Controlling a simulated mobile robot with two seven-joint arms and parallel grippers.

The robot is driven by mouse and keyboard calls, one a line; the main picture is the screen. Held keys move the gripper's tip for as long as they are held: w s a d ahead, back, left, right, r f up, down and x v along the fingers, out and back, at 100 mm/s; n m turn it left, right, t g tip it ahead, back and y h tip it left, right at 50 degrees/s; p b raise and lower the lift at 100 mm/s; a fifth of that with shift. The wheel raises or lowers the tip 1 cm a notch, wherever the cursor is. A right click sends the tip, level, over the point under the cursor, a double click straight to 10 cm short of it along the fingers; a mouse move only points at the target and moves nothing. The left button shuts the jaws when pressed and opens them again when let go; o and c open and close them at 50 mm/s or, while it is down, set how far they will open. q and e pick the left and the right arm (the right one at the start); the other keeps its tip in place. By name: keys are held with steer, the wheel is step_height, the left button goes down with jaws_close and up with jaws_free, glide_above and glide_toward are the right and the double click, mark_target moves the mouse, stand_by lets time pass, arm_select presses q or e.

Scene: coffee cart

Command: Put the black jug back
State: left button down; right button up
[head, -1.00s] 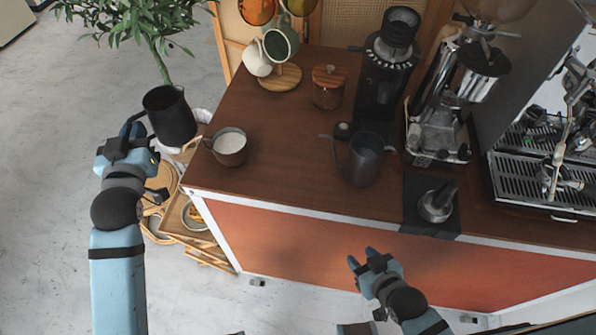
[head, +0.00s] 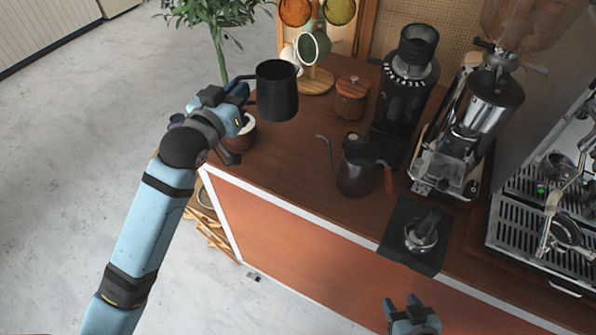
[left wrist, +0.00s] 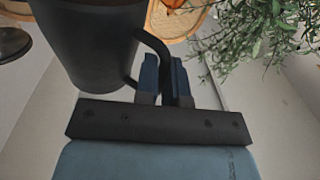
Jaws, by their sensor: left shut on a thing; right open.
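The black jug (head: 278,92) is upright and held in the air above the left part of the wooden counter in the head view. My left gripper (head: 243,90) is shut on its handle, to the left of the jug's body. In the left wrist view the jug (left wrist: 92,45) fills the upper left, and the left gripper's fingers (left wrist: 165,82) sit on either side of the handle. My right gripper (head: 405,304) is open and empty in front of the counter. The jug's inside is mostly dark.
A brown cup (head: 243,134) stands partly hidden behind my left gripper. A gooseneck kettle (head: 357,172), a lidded jar (head: 352,98), a mug stand (head: 316,82) and a grinder (head: 405,95) stand on the counter (head: 300,140). Bare wood shows between cup and kettle.

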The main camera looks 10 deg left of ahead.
arm_select(q)
steer(key=f+h, duration=0.1)
steer(key=f, duration=0.5)
steer(key=w+d+f+m+g+h+b, duration=0.1)
steer(key=f, duration=0.5)
steer(key=w+d+f+m+h+b, duration=0.1)
steer(key=f, duration=0.5)
steer(key=shift+d+f+g, duration=0.25)
steer(key=shift+f+g, duration=0.05)
steer(key=shift+f, duration=0.05)
steer(key=shift+f, duration=0.1)
steer(key=shift+f, duration=0.15)
steer(key=c, duration=1.2)
jaws_free()
steer(key=shift+r, duration=0.2)
steer(key=v, duration=1.1)
steer(key=s+d+f+g+y, duration=0.1)
steer(key=s+f, duration=0.4)
steer(key=f, duration=0.1)
steer(key=s+d+f+n+g+y, duration=0.1)
steer(key=s+f+g+y, duration=0.1)
steer(key=s+f, duration=0.4)
steer(key=s+d+f+g+y, duration=0.1)
steer(key=s+f+g, duration=0.1)
steer(key=s+f, duration=0.4)
steer(key=shift+s+d+f+n+y+b, duration=0.15)
steer(key=shift+d+n+y+b, duration=0.15)
steer(key=shift+y, duration=0.1)
